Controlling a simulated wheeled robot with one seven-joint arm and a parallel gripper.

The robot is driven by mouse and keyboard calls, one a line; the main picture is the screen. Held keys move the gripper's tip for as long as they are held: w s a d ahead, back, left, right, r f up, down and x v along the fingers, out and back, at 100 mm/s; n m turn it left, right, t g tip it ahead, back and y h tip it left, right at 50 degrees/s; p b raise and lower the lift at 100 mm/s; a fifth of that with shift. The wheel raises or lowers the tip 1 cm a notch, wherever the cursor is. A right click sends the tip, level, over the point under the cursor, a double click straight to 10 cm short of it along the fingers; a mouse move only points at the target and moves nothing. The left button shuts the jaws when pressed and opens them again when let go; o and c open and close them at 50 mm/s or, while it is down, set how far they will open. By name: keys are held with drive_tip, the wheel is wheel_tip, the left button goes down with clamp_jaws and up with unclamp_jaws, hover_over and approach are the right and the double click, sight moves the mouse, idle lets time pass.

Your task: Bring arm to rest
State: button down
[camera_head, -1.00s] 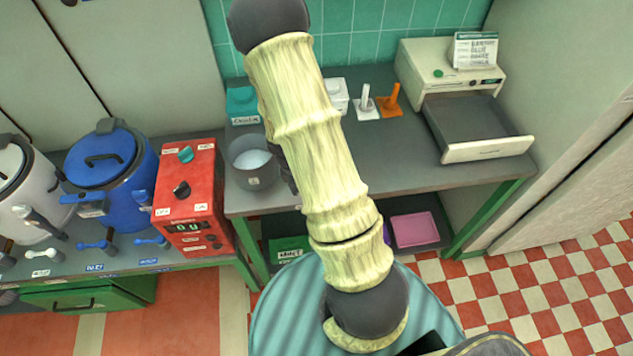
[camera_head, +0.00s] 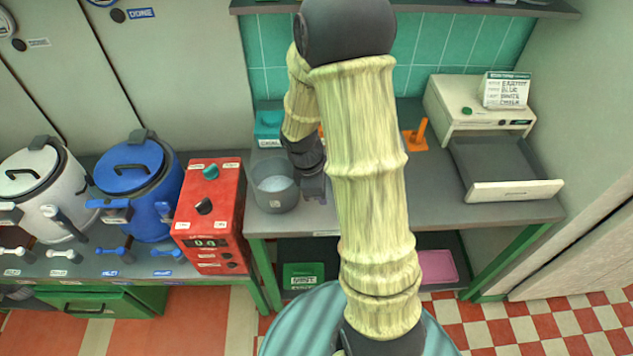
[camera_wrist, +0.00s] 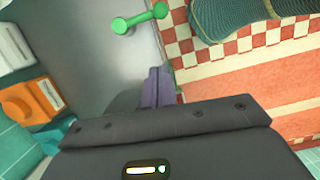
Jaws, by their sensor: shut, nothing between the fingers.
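My arm (camera_head: 370,170) is pale and ribbed with dark joints, and it rises across the middle of the head view. Its forearm is bent behind it and hangs down over the counter. My gripper (camera_head: 315,188) is just right of the grey pot (camera_head: 274,190) in that view; I cannot tell whether they touch. In the wrist view the fingers of my gripper (camera_wrist: 158,88) are together with nothing between them, above the grey counter (camera_wrist: 90,50). The upper arm hides part of the counter's middle.
Left stand a red control box (camera_head: 212,225), a blue kettle (camera_head: 137,185) and a white kettle (camera_head: 40,185). Right is a cream machine with an open drawer (camera_head: 515,192). An orange stamp-like piece (camera_head: 415,135) stands at the back. A green handle (camera_wrist: 138,18) shows in the wrist view.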

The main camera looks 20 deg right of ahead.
drive_tip(key=shift+a, duration=0.1)
drive_tip(key=s+a+r+m+t+y, duration=0.1)
drive_tip(key=s+a+r+m+t, duration=0.1)
drive_tip(key=r+m, duration=0.3)
drive_tip(key=s+a+r+m+t+y, duration=0.1)
drive_tip(key=s+a+r+m, duration=0.3)
drive_tip(key=m, duration=0.3)
drive_tip(key=shift+s+a+r+m+t, duration=0.25)
drive_tip(key=shift+s+r+m+t, duration=0.1)
drive_tip(key=shift+r+m+t, duration=0.1)
